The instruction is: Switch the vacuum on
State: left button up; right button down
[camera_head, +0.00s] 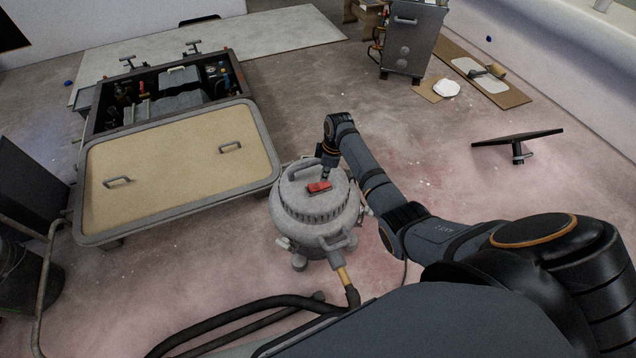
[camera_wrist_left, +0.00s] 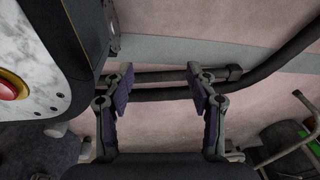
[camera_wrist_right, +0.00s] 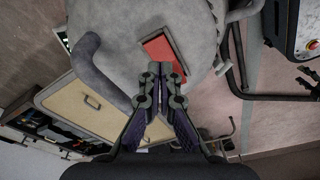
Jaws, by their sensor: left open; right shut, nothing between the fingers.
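The vacuum (camera_head: 312,208) is a grey round canister on casters, standing on the floor in the middle of the head view. A red switch (camera_head: 318,186) sits on its lid, beside a grey carry handle (camera_head: 298,168). My right gripper (camera_head: 326,174) is shut and empty, pointing down just above the lid next to the switch. In the right wrist view its closed fingertips (camera_wrist_right: 160,72) overlap the near edge of the red switch (camera_wrist_right: 163,52); I cannot tell whether they touch it. My left gripper (camera_wrist_left: 160,75) is open and empty, with a dark hose behind it.
A tan-topped cart (camera_head: 180,165) stands left of the vacuum, with an open tool box (camera_head: 165,92) behind it. A black hose (camera_head: 240,312) runs along the floor in front. A grey cabinet (camera_head: 411,40) stands at the back. Floor right of the vacuum is mostly clear.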

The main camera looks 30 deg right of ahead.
aim_at(324, 184)
notch_tip(324, 184, up, 2)
jog(key=shift+r+p, duration=0.1)
jog(key=shift+p, duration=0.9)
jog(key=shift+r+p, duration=0.65)
jog(key=shift+p, duration=0.1)
pick_arm(q)
jog(key=s+r+p, duration=0.1)
jog(key=s+r, duration=0.2)
jog(key=s, duration=0.2)
jog(key=shift+s, duration=0.15)
pick_arm(e)
jog(key=shift+r, duration=0.6)
